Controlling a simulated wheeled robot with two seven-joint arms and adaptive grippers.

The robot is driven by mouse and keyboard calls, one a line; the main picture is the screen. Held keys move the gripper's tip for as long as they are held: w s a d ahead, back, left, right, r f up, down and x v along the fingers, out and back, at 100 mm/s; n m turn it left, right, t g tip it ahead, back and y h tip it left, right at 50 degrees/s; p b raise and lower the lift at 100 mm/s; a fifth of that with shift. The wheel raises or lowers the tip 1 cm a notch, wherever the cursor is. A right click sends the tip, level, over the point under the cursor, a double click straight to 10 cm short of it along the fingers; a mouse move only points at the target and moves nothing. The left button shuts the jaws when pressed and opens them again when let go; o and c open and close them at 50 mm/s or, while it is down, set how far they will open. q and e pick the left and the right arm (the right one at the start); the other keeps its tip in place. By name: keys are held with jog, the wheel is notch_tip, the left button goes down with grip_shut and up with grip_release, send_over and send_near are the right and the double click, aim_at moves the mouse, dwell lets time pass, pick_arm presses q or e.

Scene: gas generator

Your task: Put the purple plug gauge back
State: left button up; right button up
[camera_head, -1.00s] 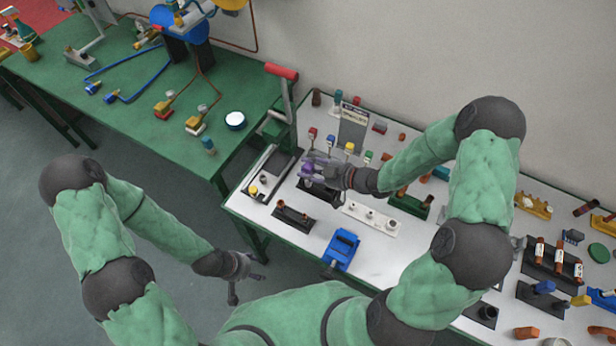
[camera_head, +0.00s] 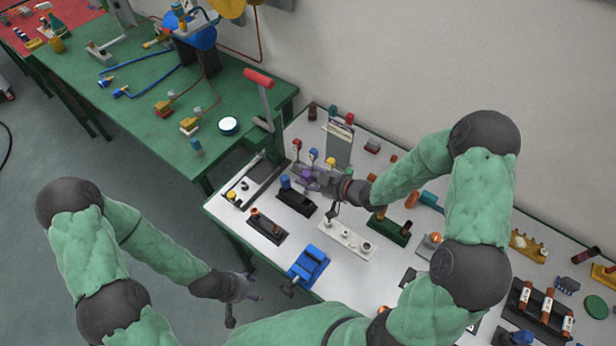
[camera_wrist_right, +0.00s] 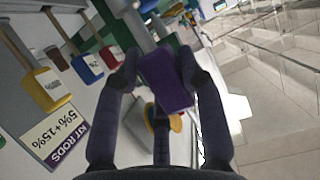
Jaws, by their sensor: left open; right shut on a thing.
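The purple plug gauge (camera_head: 309,180) is between the fingers of my right gripper (camera_head: 312,177), above the back of the white table. In the right wrist view its purple block (camera_wrist_right: 165,80) sits between the two dark fingertips of the right gripper (camera_wrist_right: 165,72), which is shut on it. The gauge's far end is hard to make out. A black stand (camera_head: 301,203) with a blue-topped piece (camera_head: 285,181) lies just below and left of the gripper. My left gripper (camera_head: 241,292) is open and empty, low beside the table's front-left edge.
Red, blue and yellow tagged pieces stand near the right gripper; the yellow one (camera_wrist_right: 48,90) shows in the wrist view beside a printed sign (camera_wrist_right: 52,140). A white holder (camera_head: 347,238), green holder (camera_head: 391,230) and blue clamp (camera_head: 309,263) occupy the table in front.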

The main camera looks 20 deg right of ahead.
aim_at(308, 194)
jog(key=shift+f+b, duration=1.75)
jog(key=shift+f, duration=0.5)
jog(key=shift+f, duration=0.15)
jog(key=shift+f+b, duration=0.35)
jog(key=shift+b, duration=0.15)
jog(key=shift+f+b, duration=1.85)
jog(key=shift+f, duration=0.4)
jog(key=o, duration=1.1)
jog(key=shift+c, duration=0.2)
jog(key=shift+r, duration=0.1)
